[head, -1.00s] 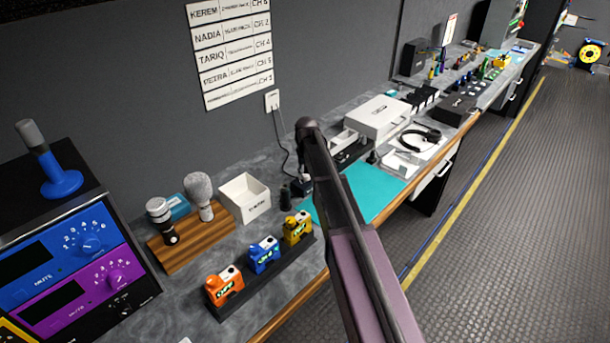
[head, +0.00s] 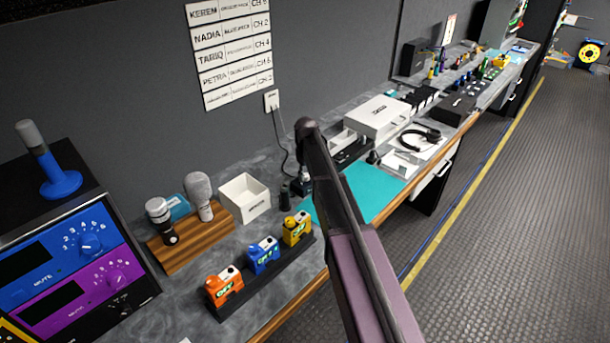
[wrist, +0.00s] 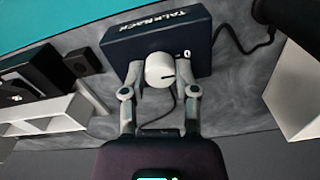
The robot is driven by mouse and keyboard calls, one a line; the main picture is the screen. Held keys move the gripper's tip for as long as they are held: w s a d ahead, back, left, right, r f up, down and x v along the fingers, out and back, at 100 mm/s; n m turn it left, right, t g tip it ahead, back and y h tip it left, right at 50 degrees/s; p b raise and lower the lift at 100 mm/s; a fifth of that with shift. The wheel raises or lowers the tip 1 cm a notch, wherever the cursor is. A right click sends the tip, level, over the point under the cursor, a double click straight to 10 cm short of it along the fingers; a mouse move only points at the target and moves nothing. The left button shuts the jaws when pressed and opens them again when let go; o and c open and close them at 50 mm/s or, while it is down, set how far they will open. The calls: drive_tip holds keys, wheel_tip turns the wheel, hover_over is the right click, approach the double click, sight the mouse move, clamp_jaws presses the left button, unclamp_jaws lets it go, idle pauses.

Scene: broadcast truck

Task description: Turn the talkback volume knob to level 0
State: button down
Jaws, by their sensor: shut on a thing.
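The talkback box (wrist: 158,40) is dark blue with white TALKBACK lettering, seen upside down in the wrist view. Its white round knob (wrist: 159,69) faces me and carries a dark pointer line that runs toward the right side. A white 0 mark shows on the box just right of the knob. My gripper (wrist: 161,78) is shut on the knob, one finger on each side. Other level marks are hidden or not readable. In the head view my arm covers the gripper, and only a small dark part of the box (head: 300,187) shows beside the arm.
A teal mat (head: 375,190) lies right of the box. A white open bin (head: 246,197) and a rack of orange, blue and yellow packs (head: 263,255) stand to the left and in front. In the wrist view a cable (wrist: 228,40) runs from the box.

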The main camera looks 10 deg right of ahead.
drive_tip(key=shift+c, duration=1.9)
unclamp_jaws()
drive_tip(key=shift+r, duration=0.1)
